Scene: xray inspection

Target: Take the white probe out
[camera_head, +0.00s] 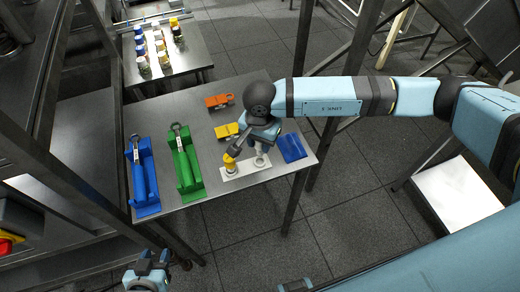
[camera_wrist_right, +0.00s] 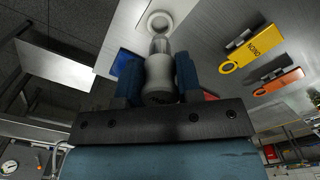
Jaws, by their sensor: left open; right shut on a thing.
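The white probe (camera_wrist_right: 158,78) is a pale grey-white body with a clearer, narrower tip. In the right wrist view it sits between the two blue fingers of my right gripper (camera_wrist_right: 157,80), which is shut on it. Its tip points toward a white ring (camera_wrist_right: 160,20) on the white holder (camera_head: 245,172); I cannot tell whether the tip is clear of the ring. In the head view my right gripper hides most of the probe. A yellow probe (camera_head: 229,162) stands at the holder's left end. My left gripper (camera_head: 147,273) is open and empty at the bottom edge, away from the table.
On the metal table (camera_head: 215,200) are a green rack (camera_head: 185,165), a blue rack (camera_head: 146,180), an orange tag (camera_head: 219,100), a yellow tag (camera_head: 227,130) and a flat blue piece (camera_head: 292,148). A rear table (camera_head: 185,68) holds several small bottles. The table's front strip is clear.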

